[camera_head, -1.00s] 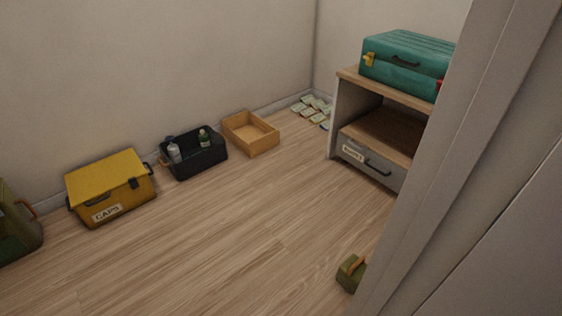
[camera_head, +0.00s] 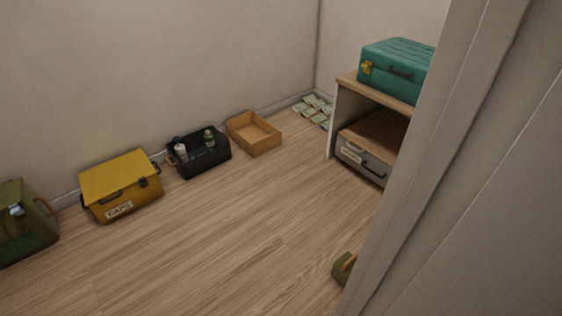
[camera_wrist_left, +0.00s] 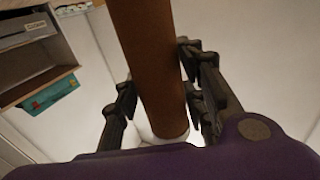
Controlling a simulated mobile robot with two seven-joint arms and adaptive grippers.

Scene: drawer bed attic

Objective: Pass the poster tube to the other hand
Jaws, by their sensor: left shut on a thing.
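The poster tube (camera_wrist_left: 150,65) is a long brown cylinder with a white end cap (camera_wrist_left: 165,136). The tube's other end is out of frame. My right gripper is in neither view, and the head view shows neither gripper nor tube.
A pale upright panel (camera_head: 455,200) blocks the right of the head view, partly hiding a shelf unit (camera_head: 345,115) with a teal case (camera_head: 395,68). A yellow box (camera_head: 120,185), black bin (camera_head: 200,155), wooden tray (camera_head: 254,133) and green box (camera_head: 22,225) line the wall. The middle floor is clear.

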